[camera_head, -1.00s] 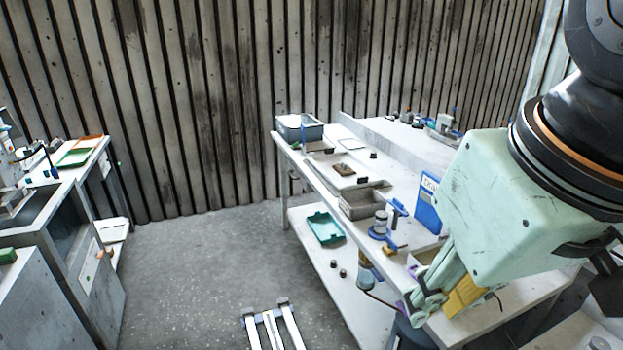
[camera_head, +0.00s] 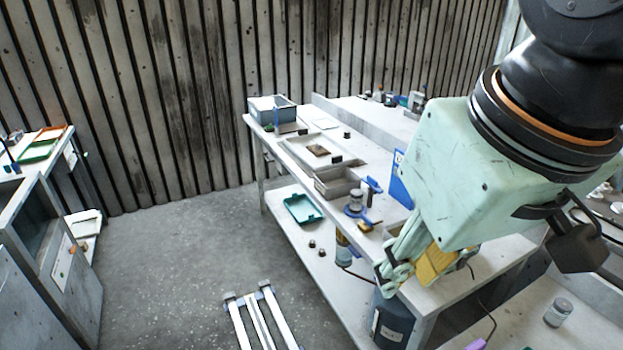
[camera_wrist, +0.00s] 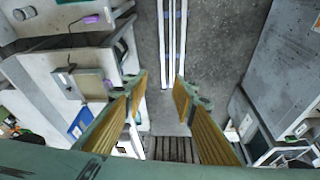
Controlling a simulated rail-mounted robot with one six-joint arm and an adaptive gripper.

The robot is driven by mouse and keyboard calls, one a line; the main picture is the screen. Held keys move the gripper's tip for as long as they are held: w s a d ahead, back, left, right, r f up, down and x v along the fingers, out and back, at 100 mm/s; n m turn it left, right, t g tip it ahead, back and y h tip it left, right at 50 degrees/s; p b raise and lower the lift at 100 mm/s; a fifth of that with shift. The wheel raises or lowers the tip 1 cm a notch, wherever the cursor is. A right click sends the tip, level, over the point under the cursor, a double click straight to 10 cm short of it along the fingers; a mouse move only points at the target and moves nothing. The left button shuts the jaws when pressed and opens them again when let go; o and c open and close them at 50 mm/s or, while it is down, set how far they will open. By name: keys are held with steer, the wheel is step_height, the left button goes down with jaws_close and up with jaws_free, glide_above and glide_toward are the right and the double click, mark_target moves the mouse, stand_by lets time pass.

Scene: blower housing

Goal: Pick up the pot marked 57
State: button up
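No marking 57 can be read in any view, so I cannot tell which pot carries it. A small grey lidded pot (camera_head: 558,312) stands upright on a light surface at the lower right of the head view. A grey pot also shows at the top left of the wrist view (camera_wrist: 24,13). Another small pot (camera_head: 355,199) stands on the long bench. My gripper (camera_wrist: 162,84) points down with its yellow-padded fingers apart and nothing between them. In the head view my gripper (camera_head: 388,282) hangs at the bench's near end, apart from these pots.
The long white bench (camera_head: 290,150) holds a grey bin (camera_head: 330,183), a blue panel (camera_head: 399,180) and small parts. A teal tray (camera_head: 303,209) lies on its lower shelf. White rails (camera_head: 255,320) lie on open floor (camera_head: 180,270). Grey cabinets (camera_head: 60,250) stand left.

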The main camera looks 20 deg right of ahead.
steer(key=o, duration=0.6)
steer(key=shift+w, duration=0.1)
